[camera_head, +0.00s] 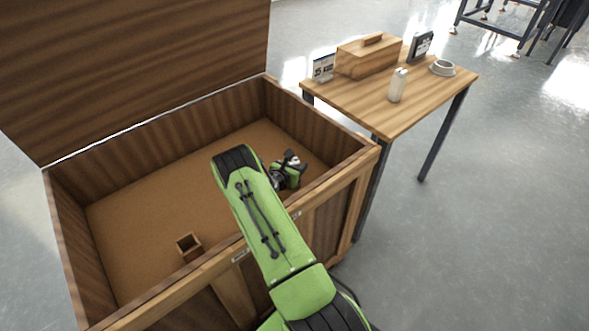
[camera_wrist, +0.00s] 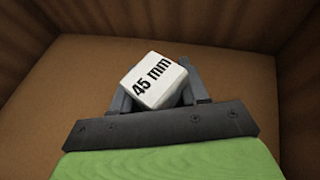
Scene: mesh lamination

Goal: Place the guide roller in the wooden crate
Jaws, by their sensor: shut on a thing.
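The wooden crate (camera_head: 190,132) stands open with its lid raised at the back. My gripper (camera_wrist: 158,88) is inside the crate's opening, toward its right end, and is shut on a white piece (camera_wrist: 152,80) marked "45 mm". The piece sits tilted between the two grey fingers, above the brown crate floor. It looks block-shaped from here; I cannot tell its full shape or whether it is the guide roller.
A small open square wooden holder (camera_head: 188,246) stands on the crate floor near the front wall. A wooden table (camera_head: 418,98) beside the crate bears a wooden box (camera_head: 368,58), a white bottle (camera_head: 398,85), a round dish (camera_head: 442,67) and signs. Much of the crate floor is bare.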

